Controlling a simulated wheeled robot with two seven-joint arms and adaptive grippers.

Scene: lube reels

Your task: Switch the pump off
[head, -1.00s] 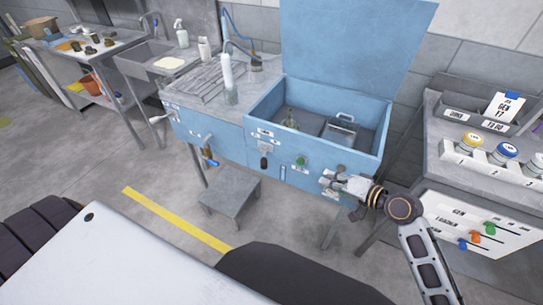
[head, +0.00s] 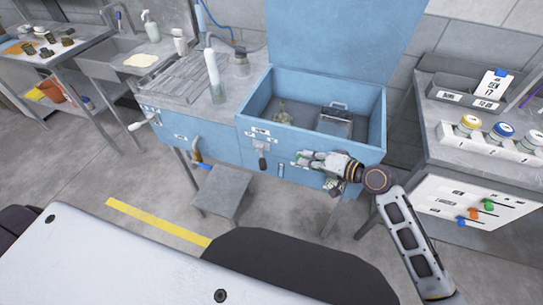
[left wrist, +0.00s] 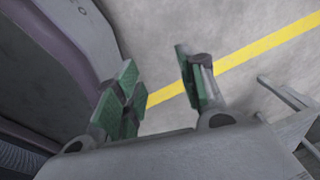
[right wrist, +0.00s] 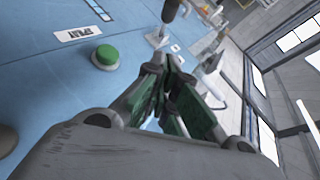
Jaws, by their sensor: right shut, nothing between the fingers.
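A lever switch with a black grip (head: 262,162) hangs below its plate on the front of the blue wash tank (head: 225,140); it also shows at the top of the right wrist view (right wrist: 171,11). A round green button (right wrist: 104,56) sits beside it under a label; my right gripper hides it in the head view. I cannot read which one is marked for the pump. My right gripper (head: 303,159) is shut and empty, in front of the tank, just right of the lever, apparently not touching it. My left gripper (left wrist: 160,88) is open and empty above the floor.
The blue lid (head: 340,40) stands open. A grey step (head: 221,190) is on the floor before the tank. A bench with capped jars (head: 502,132) and coloured sliders (head: 474,213) stands at the right.

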